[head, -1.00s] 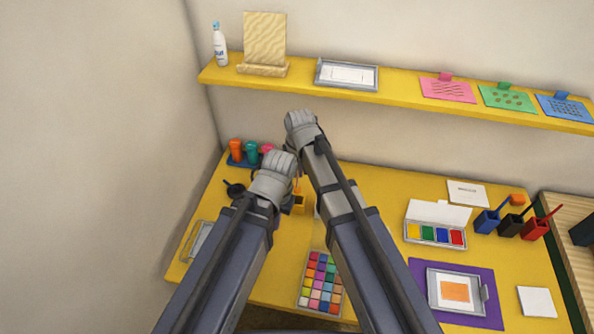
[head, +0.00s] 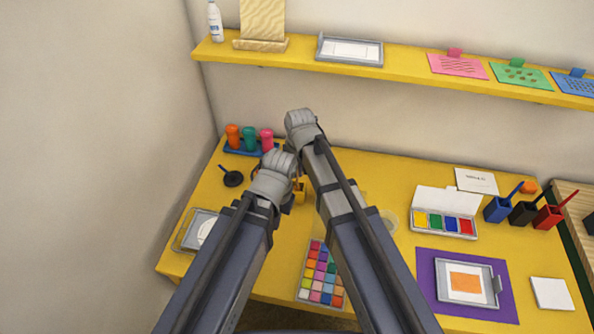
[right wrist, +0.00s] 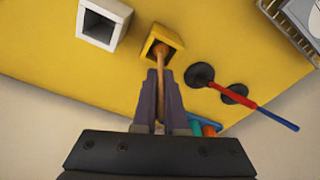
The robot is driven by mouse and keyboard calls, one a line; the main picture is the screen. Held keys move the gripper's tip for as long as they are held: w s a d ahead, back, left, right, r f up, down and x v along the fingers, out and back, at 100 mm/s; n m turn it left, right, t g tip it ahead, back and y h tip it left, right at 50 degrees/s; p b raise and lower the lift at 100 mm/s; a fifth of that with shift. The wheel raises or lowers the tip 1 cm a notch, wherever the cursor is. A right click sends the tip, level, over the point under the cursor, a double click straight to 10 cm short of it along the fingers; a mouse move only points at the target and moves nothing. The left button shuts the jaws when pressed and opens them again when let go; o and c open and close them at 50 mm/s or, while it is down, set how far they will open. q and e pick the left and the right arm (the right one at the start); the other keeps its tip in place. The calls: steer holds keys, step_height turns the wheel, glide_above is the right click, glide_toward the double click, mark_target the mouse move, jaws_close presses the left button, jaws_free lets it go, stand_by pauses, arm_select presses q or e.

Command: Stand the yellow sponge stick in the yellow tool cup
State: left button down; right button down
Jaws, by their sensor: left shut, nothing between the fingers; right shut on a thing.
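The yellow tool cup (head: 300,194) stands on the yellow table, partly hidden by my arms. In the right wrist view the square cup (right wrist: 150,48) has its open mouth towards me. My right gripper (right wrist: 160,95) is shut on the orange-yellow sponge stick (right wrist: 160,68). The stick's far end overlaps the cup mouth and appears inside it; how deep I cannot tell. The sponge end is not clear. In the head view my right gripper (head: 300,122) is above and beyond the cup. My left gripper (head: 281,162) is shut and empty, just left of the cup.
A white square cup (right wrist: 103,22) stands beside the yellow one. Round black tools (right wrist: 200,75) with red and blue handles lie near it. Coloured bottles (head: 250,139) stand at the back left. An ink palette (head: 321,273) is in front. A shelf (head: 400,69) runs along the wall.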

steer(key=shift+f, duration=0.2)
steer(key=c, duration=0.9)
jaws_free()
step_height(320, 180, up, 8)
steer(key=s+p, duration=0.1)
steer(key=p, duration=0.6)
steer(key=shift+p, duration=0.35)
steer(key=shift+d+f, duration=0.1)
steer(key=shift+f, duration=0.05)
steer(key=shift+s, duration=0.1)
